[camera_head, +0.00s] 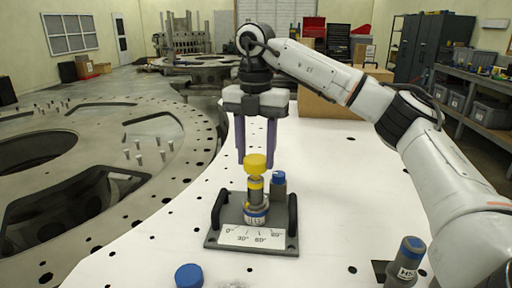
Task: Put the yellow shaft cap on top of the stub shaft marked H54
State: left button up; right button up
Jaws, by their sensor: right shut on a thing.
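The yellow shaft cap (256,162) is between the purple fingertips of my right gripper (256,160), which is shut on it. The cap is directly over a grey stub shaft (256,196) with a yellow band, standing upright in a dark fixture. I cannot tell whether cap and shaft touch. This shaft's white label is too small to read surely. Another dark stub shaft (405,262) with a blue top stands at the lower right; its label begins with H, the rest is unclear. My left gripper is not in view.
The fixture (228,237) has two black side handles, an angle scale and a blue-topped post (279,181). A blue cap (188,276) lies at the front. A cardboard box (330,104) stands behind on the white plate (340,180). The plate right of the fixture is largely clear.

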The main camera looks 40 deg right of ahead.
jog(key=shift+f, duration=0.7)
jog(key=shift+f+b, duration=0.5)
jog(key=shift+f, duration=0.9)
jog(key=shift+f+b, duration=0.1)
jog(key=shift+b, duration=0.2)
jog(key=o, duration=1.1)
